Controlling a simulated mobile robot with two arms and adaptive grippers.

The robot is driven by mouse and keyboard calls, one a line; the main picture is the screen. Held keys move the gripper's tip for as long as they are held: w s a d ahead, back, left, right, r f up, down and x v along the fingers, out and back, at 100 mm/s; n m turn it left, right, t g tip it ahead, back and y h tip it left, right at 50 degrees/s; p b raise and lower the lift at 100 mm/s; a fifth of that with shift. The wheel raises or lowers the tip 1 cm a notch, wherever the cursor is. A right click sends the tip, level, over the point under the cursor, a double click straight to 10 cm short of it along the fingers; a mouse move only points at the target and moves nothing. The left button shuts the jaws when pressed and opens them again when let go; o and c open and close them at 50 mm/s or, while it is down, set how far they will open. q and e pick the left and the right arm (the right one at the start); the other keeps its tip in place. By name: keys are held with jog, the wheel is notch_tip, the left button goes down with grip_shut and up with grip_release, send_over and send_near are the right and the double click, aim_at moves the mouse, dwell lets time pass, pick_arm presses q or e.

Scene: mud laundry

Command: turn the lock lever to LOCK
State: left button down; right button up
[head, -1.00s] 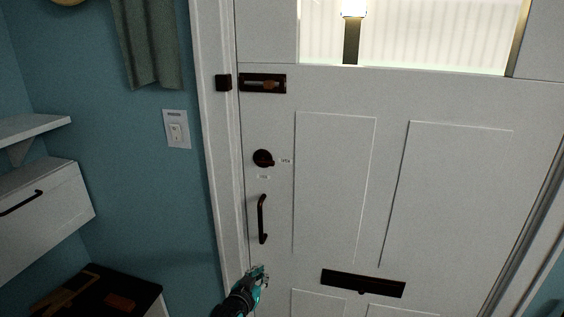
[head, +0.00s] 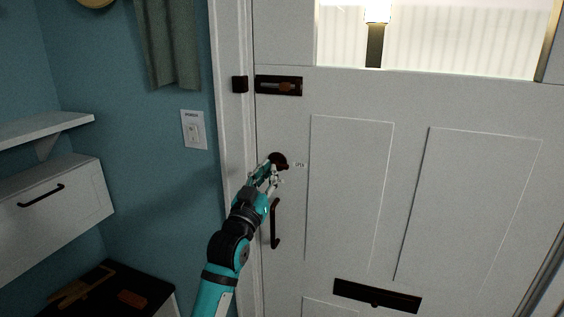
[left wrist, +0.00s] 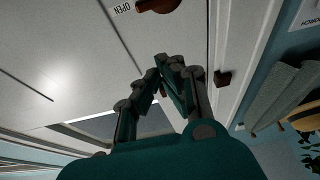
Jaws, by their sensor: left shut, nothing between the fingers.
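The dark round lock lever (head: 279,158) sits on the white door above the handle, its short arm toward the OPEN label (head: 299,165) on its right. In the left wrist view the lever (left wrist: 158,4) is brown and cut off by the top edge, with the OPEN label (left wrist: 124,8) beside it. My left gripper (head: 273,172) is shut and empty, just below the lever and overlapping its lower part; I cannot tell whether it touches. Its closed fingertips (left wrist: 170,62) show apart from the lever in the wrist view. The second label below the lever is hidden behind my gripper.
A dark door handle (head: 275,224) is just below my gripper. A slide bolt (head: 279,86) is above the lever, and a mail slot (head: 376,295) is low on the door. A light switch (head: 194,130) and drawer unit (head: 52,200) are at left.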

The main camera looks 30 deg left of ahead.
pick_arm(q)
notch_tip(320, 180, up, 4)
jog(key=f+p, duration=0.1)
jog(key=p, duration=0.2)
send_over(280, 165)
jog(key=s+d, duration=0.2)
jog(key=shift+w+a+r, duration=0.1)
jog(key=shift+a+r, duration=0.15)
jog(key=f, duration=0.3)
jog(key=shift+w+f+p, duration=0.1)
jog(key=shift+w+p, duration=0.15)
jog(key=shift+p, duration=0.05)
jog(key=shift+f, duration=0.55)
pick_arm(e)
notch_tip(280, 165, up, 4)
jog(key=shift+a+f, duration=0.1)
jog(key=shift+a, duration=0.05)
pick_arm(q)
jog(key=shift+d+m, duration=0.15)
jog(key=shift+m, duration=0.15)
jog(key=shift+f+m, duration=0.1)
jog(key=shift+m, duration=0.2)
pick_arm(e)
jog(key=shift+a, duration=0.25)
pick_arm(q)
jog(key=shift+m+h, duration=0.4)
pick_arm(e)
jog(key=shift+a, duration=0.3)
